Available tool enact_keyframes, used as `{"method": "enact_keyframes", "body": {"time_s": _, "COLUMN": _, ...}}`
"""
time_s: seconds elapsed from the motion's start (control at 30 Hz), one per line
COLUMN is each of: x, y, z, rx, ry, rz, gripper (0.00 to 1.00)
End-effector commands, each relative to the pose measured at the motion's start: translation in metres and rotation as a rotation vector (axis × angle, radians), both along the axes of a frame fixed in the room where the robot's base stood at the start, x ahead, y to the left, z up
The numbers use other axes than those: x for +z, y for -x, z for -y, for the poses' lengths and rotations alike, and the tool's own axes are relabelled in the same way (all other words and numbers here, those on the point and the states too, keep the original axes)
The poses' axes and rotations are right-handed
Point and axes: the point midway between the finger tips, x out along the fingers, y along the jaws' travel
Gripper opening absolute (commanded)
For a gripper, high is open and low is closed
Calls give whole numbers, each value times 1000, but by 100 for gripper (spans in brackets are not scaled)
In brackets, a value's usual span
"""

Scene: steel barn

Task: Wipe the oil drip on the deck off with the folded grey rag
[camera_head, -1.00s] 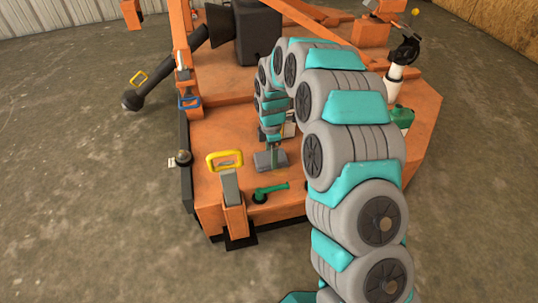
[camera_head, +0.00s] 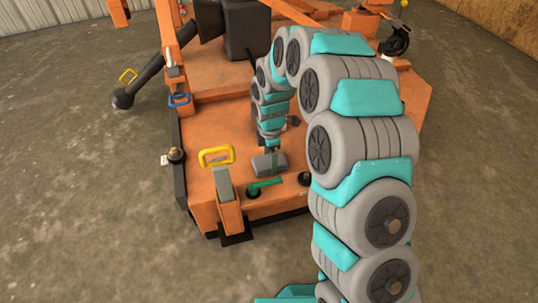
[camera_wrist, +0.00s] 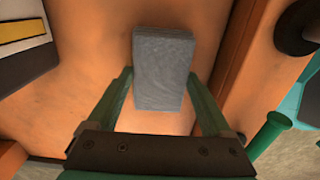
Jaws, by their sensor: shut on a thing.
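The folded grey rag (camera_wrist: 163,68) is a flat grey block between the two green fingers of my gripper (camera_wrist: 163,85) in the wrist view. My gripper is shut on it. In the head view the rag (camera_head: 264,164) is low over the orange deck (camera_head: 215,125), just behind a green-handled lever, below my gripper (camera_head: 271,146). I cannot tell whether the rag touches the deck. No oil drip can be made out in either view; the rag or my arm may cover it.
A blue handle (camera_head: 180,99) is at the left edge. A dark object with a yellow-and-white label (camera_wrist: 25,40) lies left in the wrist view.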

Motion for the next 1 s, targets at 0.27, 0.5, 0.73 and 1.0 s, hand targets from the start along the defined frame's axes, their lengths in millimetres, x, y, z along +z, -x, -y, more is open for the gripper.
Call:
{"method": "enact_keyframes", "body": {"time_s": 0.27, "x": -2, "y": 21, "z": 6, "rx": 0, "ry": -1, "rz": -1, "gripper": 40}}
{"method": "enact_keyframes", "body": {"time_s": 0.5, "x": -3, "y": 35, "z": 10, "rx": 0, "ry": 0, "rz": -5, "gripper": 39}}
{"method": "enact_keyframes", "body": {"time_s": 0.73, "x": -2, "y": 33, "z": 9, "rx": 0, "ry": 2, "rz": -9, "gripper": 39}}
{"method": "enact_keyframes", "body": {"time_s": 1.0, "x": -1, "y": 12, "z": 3, "rx": 0, "ry": 0, "rz": -4, "gripper": 40}}
